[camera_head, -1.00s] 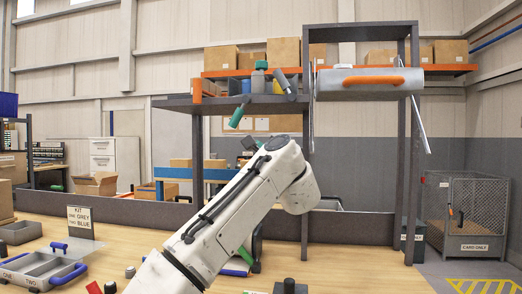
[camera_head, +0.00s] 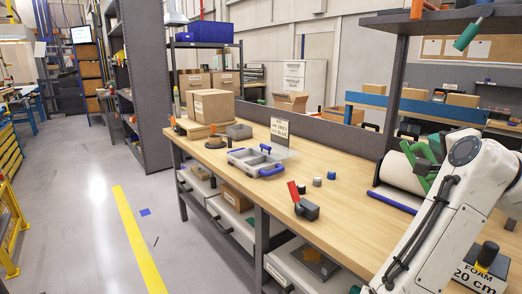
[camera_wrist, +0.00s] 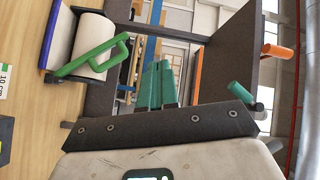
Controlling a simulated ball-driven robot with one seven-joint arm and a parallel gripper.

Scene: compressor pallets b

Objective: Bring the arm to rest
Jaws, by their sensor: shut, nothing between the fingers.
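My gripper (camera_wrist: 158,86) shows in the wrist view as teal fingers standing side by side beyond a dark bolted bracket. They are together with nothing between them, in the air near the bench's upright frame. In the head view my white arm rises from the lower right and bends at the right edge. I cannot clearly make out the fingers there. A paper roll (camera_wrist: 92,42) with a green handle (camera_wrist: 95,58) is to the left of the fingers in the wrist view, apart from them. The roll also shows in the head view (camera_head: 402,172), beside my arm.
The wooden bench (camera_head: 345,218) carries a grey two-part tray (camera_head: 243,160), a red-levered clamp (camera_head: 307,208) and a cardboard box (camera_head: 210,106). A foam block labelled 20 cm (camera_head: 480,278) is near my arm. A shelf (camera_head: 435,20) overhangs at right.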

